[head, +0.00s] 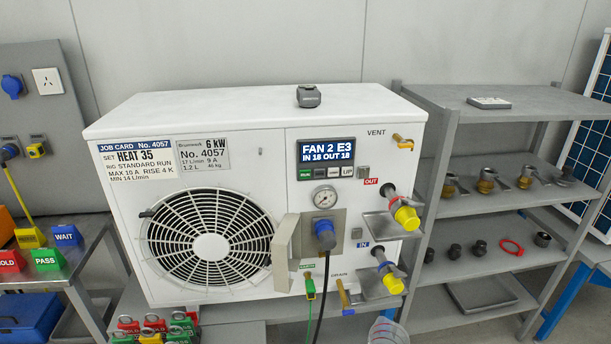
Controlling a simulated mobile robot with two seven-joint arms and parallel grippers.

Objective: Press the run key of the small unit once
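A white pump unit (250,190) with a round fan grille stands in the middle, marked 6 kW and No. 4057. It is the only unit in view. Its display (327,151) reads "FAN 2 E3" and "IN 18 OUT 18". A row of small keys sits just under the display. The leftmost key (305,174) is green, the others are dark or pale, and the lettering on most is too small to read. Nothing touches the keys. Neither of my grippers shows in the head view.
A job card (137,163) on the unit reads "HEAT 35". An open flap (285,250), a blue plug (325,235) and yellow-capped ports (407,217) stick out below the keys. A small grey device (308,96) lies on top. Grey shelving (490,202) stands right.

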